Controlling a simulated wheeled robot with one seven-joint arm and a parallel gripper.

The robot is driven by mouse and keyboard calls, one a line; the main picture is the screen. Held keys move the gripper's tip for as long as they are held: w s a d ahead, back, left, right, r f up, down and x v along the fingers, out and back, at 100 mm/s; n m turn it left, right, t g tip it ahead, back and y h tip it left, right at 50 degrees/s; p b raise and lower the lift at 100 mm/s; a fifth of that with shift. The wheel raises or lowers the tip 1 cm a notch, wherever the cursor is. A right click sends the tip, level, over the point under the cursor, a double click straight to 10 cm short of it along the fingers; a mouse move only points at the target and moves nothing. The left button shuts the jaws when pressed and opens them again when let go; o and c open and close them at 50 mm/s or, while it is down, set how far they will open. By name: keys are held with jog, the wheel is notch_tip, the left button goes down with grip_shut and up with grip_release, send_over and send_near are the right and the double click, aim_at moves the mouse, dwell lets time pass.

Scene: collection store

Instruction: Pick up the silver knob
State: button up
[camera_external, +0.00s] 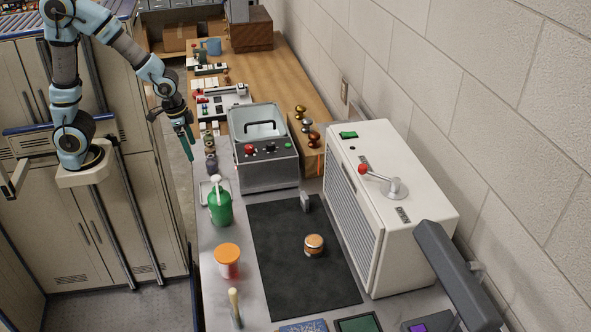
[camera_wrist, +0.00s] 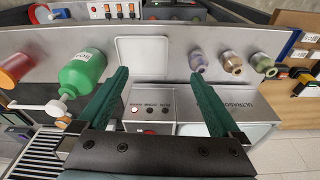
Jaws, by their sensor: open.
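The silver knob (camera_external: 307,124) stands on a wooden block (camera_external: 304,150) at the back of the bench, between a gold knob (camera_external: 300,111) and a copper-coloured knob (camera_external: 313,138). I cannot make it out in the wrist view. My gripper (camera_external: 190,156) points down over the left edge of the bench, well to the left of the knobs and apart from them. In the wrist view my gripper (camera_wrist: 160,80) has its two green fingers spread wide, with nothing between them.
A metal ultrasonic cleaner (camera_external: 266,170) stands between my gripper and the block. A green pump bottle (camera_external: 220,207), an orange-lidded jar (camera_external: 228,262) and several small bottles line the left edge. A large white box (camera_external: 390,205) stands right of the block, near the wall.

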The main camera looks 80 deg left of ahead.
jog(key=s, duration=0.1)
jog(key=s+f, duration=0.1)
jog(key=s, duration=0.3)
jog(key=shift+d+f, duration=0.1)
jog(key=shift+f, duration=0.3)
jog(key=shift+c, duration=0.4)
jog(key=shift+s+f, duration=0.1)
jog(key=shift+s, duration=0.3)
jog(key=shift+c, duration=1)
